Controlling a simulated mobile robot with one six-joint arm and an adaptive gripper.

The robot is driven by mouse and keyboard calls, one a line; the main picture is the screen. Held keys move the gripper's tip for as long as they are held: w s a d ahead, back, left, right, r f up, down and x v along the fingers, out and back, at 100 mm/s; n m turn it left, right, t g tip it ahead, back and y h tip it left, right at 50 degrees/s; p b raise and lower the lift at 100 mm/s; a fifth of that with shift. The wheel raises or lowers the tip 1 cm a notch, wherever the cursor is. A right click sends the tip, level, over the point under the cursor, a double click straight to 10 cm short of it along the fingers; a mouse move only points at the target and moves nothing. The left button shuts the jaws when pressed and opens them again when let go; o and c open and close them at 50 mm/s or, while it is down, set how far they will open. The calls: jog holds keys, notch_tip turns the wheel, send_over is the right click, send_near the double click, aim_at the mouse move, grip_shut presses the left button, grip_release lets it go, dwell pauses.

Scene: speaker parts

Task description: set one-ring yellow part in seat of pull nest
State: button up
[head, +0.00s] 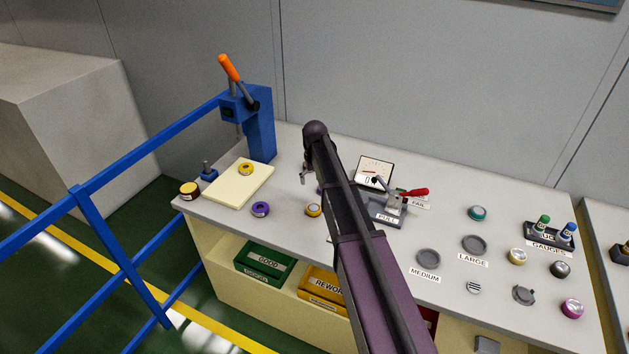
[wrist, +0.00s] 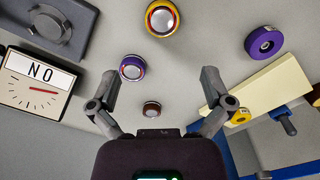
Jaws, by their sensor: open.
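A yellow part (head: 313,209) with a dark band lies on the bench front, left of my arm. In the wrist view, a yellow part (wrist: 162,17) with a red rim and silver top lies beyond my fingertips; its ring count is unclear. Another yellow part (head: 246,169) sits on the cream board; it also shows in the wrist view (wrist: 240,116). The pull nest (head: 385,214) is a grey block labelled PULL, partly hidden by my arm. Its round seat (wrist: 50,27) shows in the wrist view. My gripper (wrist: 160,75) is open and empty above the bench.
A purple part (wrist: 132,68) lies below my open fingers, and a small brown part (wrist: 152,108) near my palm. Another purple part (head: 260,209) lies by the cream board (head: 225,190). The gauge (head: 375,172) and red-handled lever (head: 413,192) stand around the nest. A blue press (head: 260,125) rises behind.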

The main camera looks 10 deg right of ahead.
jog(key=shift+s, duration=0.1)
jog(key=s, duration=2.8)
jog(key=shift+s+a+m, duration=0.2)
jog(key=shift+s+m, duration=0.1)
jog(key=shift+s, duration=0.05)
jog(key=c, duration=0.6)
